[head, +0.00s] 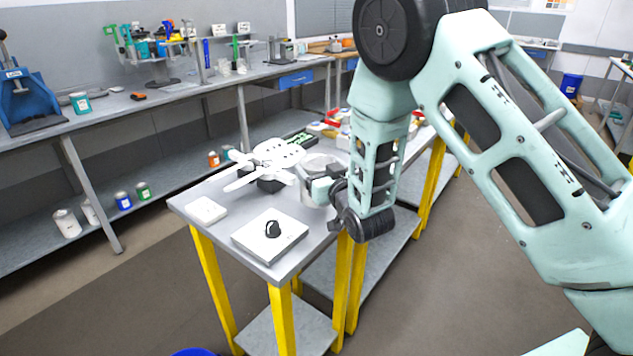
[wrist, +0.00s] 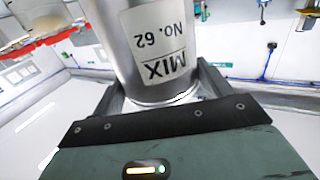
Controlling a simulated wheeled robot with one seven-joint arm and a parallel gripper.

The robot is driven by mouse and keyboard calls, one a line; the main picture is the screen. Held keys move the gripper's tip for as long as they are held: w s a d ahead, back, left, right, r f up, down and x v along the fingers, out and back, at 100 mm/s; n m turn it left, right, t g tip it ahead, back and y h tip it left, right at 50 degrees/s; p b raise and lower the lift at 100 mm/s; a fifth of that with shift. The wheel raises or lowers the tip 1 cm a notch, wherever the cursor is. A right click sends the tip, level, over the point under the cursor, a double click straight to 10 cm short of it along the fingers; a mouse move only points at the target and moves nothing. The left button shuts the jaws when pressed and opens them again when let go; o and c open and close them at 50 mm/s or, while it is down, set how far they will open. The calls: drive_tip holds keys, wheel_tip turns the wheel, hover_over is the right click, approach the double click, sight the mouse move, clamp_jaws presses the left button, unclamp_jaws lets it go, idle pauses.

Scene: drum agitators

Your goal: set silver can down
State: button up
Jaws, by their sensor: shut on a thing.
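The silver can (wrist: 150,45) fills the middle of the wrist view, with a white label reading "MIX No. 62" upside down there. My gripper (wrist: 155,100) is shut on it, with a dark jaw on each side. In the head view my gripper (head: 318,188) is over the grey worktable (head: 222,187) with yellow legs. The can (head: 325,163) shows there partly, behind my gripper and wrist. I cannot tell whether its base touches the tabletop.
A white square device with a black knob (head: 270,236) and a small white block (head: 207,210) lie on the near part of the table. A white paddle-shaped piece (head: 280,154) is just left of the can. Red and other small items (head: 333,121) crowd the far end.

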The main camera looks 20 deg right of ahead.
drive_tip(key=shift+f+p, duration=0.3)
drive_tip(key=shift+f, duration=1.6)
drive_tip(key=shift+f, duration=0.1)
drive_tip(key=o, duration=1.6)
